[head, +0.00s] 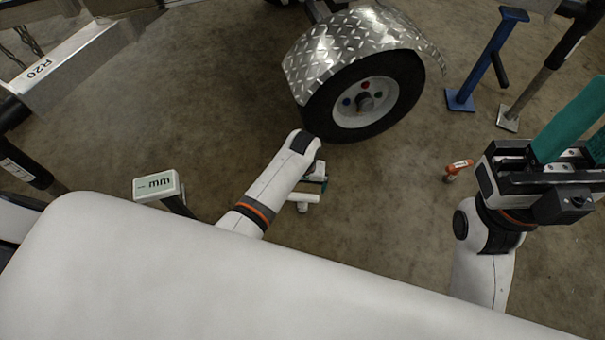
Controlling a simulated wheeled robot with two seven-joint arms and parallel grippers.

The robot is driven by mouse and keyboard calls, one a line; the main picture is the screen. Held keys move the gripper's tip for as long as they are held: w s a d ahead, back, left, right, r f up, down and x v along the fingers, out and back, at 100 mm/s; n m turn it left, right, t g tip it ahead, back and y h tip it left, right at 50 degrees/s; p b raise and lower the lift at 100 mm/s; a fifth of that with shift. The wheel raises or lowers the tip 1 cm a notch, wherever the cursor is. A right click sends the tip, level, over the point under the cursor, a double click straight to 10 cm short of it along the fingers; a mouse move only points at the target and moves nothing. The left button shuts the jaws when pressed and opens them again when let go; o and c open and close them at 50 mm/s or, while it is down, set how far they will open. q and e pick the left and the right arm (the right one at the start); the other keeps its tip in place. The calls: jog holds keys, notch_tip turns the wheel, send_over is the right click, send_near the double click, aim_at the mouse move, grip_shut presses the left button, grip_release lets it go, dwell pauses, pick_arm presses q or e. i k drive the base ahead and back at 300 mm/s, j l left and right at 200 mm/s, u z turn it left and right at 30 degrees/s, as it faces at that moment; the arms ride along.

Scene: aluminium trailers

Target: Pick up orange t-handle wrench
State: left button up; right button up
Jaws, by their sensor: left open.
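The orange T-handle wrench (460,166) stands on the concrete floor right of the wheel, its handle on top with a pale label and a short stem below. A similar white T-shaped piece (303,198) is by my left gripper. My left gripper (317,184) is small in view, partly hidden by its own arm, open, with teal fingers close to the white piece. It is well left of the orange wrench. My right gripper (590,125), with large teal fingers, is raised at the right edge, right of the wrench. Its fingertips are cut off by the frame.
A trailer wheel (365,100) under a diamond-plate fender (345,42) stands at the top centre. A blue stand (488,62) is at the upper right. A box marked "mm" (157,186) is at the left. The floor between my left gripper and the orange wrench is clear.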

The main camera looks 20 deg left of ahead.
aim_at(452, 171)
jog(key=z, duration=0.85)
